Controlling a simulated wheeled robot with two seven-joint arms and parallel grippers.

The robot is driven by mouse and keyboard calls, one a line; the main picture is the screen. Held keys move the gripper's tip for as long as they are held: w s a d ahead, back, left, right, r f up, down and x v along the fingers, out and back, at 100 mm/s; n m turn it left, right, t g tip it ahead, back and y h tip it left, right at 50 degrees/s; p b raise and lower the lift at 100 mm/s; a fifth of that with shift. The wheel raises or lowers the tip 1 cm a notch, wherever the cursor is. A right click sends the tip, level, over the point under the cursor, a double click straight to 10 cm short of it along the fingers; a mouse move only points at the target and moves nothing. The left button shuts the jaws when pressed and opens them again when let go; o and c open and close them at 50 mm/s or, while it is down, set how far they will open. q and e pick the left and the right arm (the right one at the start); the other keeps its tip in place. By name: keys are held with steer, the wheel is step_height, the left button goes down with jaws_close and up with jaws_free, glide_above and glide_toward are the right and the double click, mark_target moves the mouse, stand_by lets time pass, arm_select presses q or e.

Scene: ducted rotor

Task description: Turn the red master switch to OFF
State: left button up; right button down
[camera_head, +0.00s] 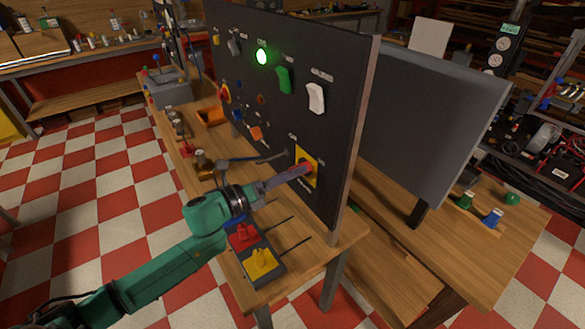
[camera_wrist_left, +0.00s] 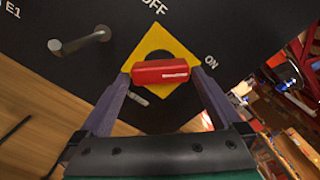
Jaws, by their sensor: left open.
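The red master switch (camera_head: 306,167) is a red bar handle on a yellow diamond plate with a black round centre, low on the black panel. In the left wrist view the handle (camera_wrist_left: 158,72) lies nearly level, with a white mark towards its right end, on the ON side. The lettering OFF is above the plate and ON is to its right. My left gripper (camera_head: 298,171) is open at the switch, and in the left wrist view its fingers (camera_wrist_left: 160,80) flank the two ends of the handle. I cannot tell whether they touch it. My right gripper is not in view.
The black panel (camera_head: 330,60) also carries a lit green lamp (camera_head: 262,57), a green rocker (camera_head: 284,80) and a white rocker (camera_head: 316,98). A grey lever (camera_wrist_left: 80,40) sticks out left of the switch. A box with red and yellow knobs (camera_head: 260,263) stands below on the bench.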

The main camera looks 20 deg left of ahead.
arm_select(q)
steer(key=shift+w+d, duration=0.45)
steer(key=shift+w, duration=0.1)
steer(key=c, duration=1)
steer(key=shift+n, duration=0.3)
steer(key=shift+n+p, duration=3.15)
steer(key=shift+n, duration=5.55)
steer(key=o, duration=1)
